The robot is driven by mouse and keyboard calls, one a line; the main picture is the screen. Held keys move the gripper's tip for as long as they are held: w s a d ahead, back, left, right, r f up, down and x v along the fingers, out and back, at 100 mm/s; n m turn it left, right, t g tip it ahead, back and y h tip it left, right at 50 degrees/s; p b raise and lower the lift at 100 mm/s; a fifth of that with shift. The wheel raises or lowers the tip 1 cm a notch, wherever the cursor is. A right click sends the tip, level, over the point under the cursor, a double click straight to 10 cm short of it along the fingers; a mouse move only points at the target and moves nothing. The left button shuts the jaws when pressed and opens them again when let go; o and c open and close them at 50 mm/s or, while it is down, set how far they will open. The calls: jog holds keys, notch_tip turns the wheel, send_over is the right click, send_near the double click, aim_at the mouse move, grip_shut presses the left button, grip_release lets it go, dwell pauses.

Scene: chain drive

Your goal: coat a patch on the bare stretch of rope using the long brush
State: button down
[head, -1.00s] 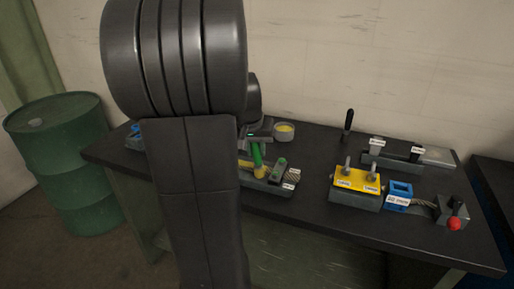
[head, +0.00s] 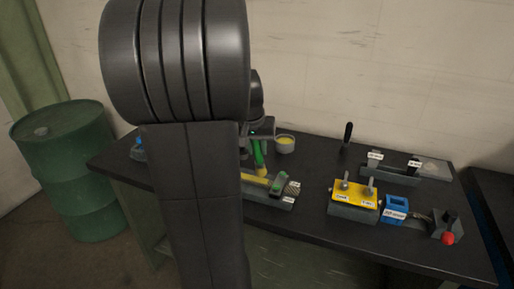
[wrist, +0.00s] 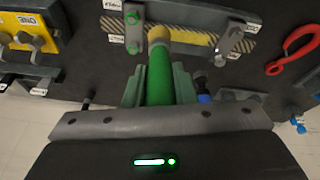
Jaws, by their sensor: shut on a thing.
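My gripper (wrist: 158,88) is shut on the green handle of the brush (wrist: 159,75). The brush points away from my gripper, and its pale tip (wrist: 158,36) overlaps the rope in the wrist view. Whether the tip touches the rope is unclear. The rope (wrist: 112,27) runs across between a post with green knobs (wrist: 133,28) and a grey clamp (wrist: 231,42). It has dark slanted strands at its ends and a yellow stretch (wrist: 195,38) between. In the head view the brush (head: 259,153) shows beside my arm, which hides part of the rope fixture.
A round cup with yellow contents (head: 285,144) stands behind the fixture. To the right are a yellow block with pegs (head: 354,192), a blue block (head: 395,208) and a red-knobbed lever (head: 447,238). A red hook (wrist: 296,46) lies right in the wrist view. A green drum (head: 68,170) stands left.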

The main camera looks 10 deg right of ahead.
jog(key=shift+r+p, duration=1.25)
jog(key=shift+r, duration=0.25)
